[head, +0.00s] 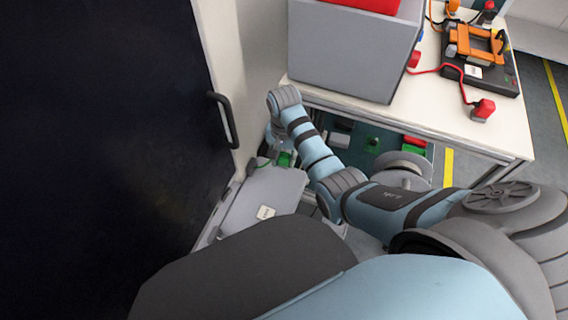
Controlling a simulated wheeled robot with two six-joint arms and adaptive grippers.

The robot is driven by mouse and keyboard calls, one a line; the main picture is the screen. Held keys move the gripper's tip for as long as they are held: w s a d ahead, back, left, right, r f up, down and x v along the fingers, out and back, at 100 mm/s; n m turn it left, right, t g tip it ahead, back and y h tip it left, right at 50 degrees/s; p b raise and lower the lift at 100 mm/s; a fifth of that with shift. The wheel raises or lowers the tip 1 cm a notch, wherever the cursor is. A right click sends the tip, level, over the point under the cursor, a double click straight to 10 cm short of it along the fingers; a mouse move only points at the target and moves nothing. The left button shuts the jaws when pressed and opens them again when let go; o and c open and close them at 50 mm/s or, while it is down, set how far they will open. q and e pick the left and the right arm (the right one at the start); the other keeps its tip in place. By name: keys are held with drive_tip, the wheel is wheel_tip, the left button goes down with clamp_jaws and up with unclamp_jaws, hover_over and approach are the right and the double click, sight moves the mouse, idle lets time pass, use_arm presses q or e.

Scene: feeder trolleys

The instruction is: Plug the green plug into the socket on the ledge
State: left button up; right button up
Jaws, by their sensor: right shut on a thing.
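My right gripper (277,143) is at the end of the blue arm that reaches down beside the table's left end, just above a grey case. It is small and partly hidden by its own wrist. A green piece (285,159) shows right at its fingertips; this looks like the green plug, held in the shut fingers. Whether it touches anything below cannot be told. The socket on the ledge cannot be made out clearly. My left gripper is not in view.
The grey case (262,196) with a white label lies below the gripper, close to a dark door (110,130) with a black handle (222,119). The white table (450,125) carries a grey bin (345,52) and a black unit with orange handles (480,60). Under it are small bins (413,150).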

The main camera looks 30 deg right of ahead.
use_arm(q)
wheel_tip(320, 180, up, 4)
drive_tip(key=p, duration=0.2)
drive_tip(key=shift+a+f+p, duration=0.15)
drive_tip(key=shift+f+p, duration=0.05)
drive_tip(key=shift+p, duration=0.1)
use_arm(e)
wheel_tip(320, 180, up, 10)
hover_over(284, 181)
drive_tip(key=shift+s+f, duration=0.1)
drive_tip(key=shift+f, duration=0.05)
drive_tip(key=shift+f+b, duration=0.3)
drive_tip(key=shift+r+p, duration=0.25)
drive_tip(key=shift+p, duration=0.05)
use_arm(q)
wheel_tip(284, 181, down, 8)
drive_tip(key=b, duration=0.8)
use_arm(e)
wheel_tip(284, 181, down, 20)
drive_tip(key=shift+r, duration=0.2)
drive_tip(key=shift+f, duration=0.1)
drive_tip(key=shift+f, duration=0.1)
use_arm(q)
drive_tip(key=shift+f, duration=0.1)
use_arm(e)
drive_tip(key=o, duration=1.1)
